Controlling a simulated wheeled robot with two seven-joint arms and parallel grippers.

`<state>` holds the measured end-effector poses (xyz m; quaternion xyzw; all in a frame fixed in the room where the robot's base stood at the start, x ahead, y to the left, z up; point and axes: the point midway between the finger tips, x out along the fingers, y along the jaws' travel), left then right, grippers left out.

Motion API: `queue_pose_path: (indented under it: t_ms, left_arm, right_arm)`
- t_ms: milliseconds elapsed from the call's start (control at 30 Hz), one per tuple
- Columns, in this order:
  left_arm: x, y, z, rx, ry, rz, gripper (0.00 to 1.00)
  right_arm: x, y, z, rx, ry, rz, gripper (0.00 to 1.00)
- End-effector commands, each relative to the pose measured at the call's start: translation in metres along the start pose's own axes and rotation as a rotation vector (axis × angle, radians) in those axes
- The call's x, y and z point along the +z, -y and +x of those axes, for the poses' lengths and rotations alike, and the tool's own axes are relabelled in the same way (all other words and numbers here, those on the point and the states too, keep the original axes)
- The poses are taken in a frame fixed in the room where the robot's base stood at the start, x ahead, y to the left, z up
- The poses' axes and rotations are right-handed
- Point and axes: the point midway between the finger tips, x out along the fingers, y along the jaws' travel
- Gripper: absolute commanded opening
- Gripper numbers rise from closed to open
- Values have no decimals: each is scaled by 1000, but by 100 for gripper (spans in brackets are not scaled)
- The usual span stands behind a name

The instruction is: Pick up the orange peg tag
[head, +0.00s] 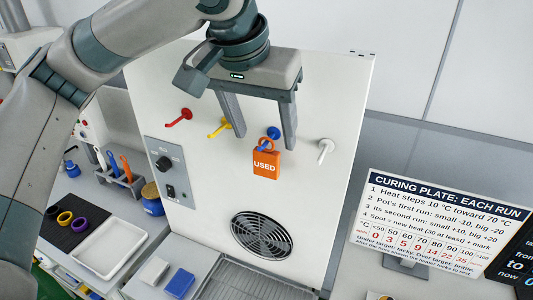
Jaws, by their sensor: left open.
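The orange peg tag (266,163), marked "USED", hangs on the blue peg (273,133) of the white upright panel (310,195). My left gripper (266,137) comes in from above with its two fingers pointing down and spread apart. In the picture the blue peg and the top of the tag lie between the fingertips, nearer the right finger. I see no contact, and the exact depth gap cannot be told. My right gripper is not in view.
A red peg (179,117), a yellow peg (219,129) and a white peg (325,150) stick out beside the blue one. A round fan grille (261,236) sits below. A curing sign (440,225) stands at right. A white tray (108,247) lies at left.

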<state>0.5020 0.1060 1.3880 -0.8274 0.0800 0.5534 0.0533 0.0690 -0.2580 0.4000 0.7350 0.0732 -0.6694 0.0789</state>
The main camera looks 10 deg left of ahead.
Motion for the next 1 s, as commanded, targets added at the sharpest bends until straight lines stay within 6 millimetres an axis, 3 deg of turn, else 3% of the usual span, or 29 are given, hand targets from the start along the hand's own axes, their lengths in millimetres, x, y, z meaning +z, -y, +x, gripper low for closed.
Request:
queue_pose_path:
  t_ms: [233,667,1000]
  left_arm:
    - [0,0,27,0,2,0,61]
    - [0,0,32,0,0,0,61]
    - [3,6,56,0,3,0,61]
  right_arm:
    - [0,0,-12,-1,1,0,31]
    - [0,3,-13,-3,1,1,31]
    - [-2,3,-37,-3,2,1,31]
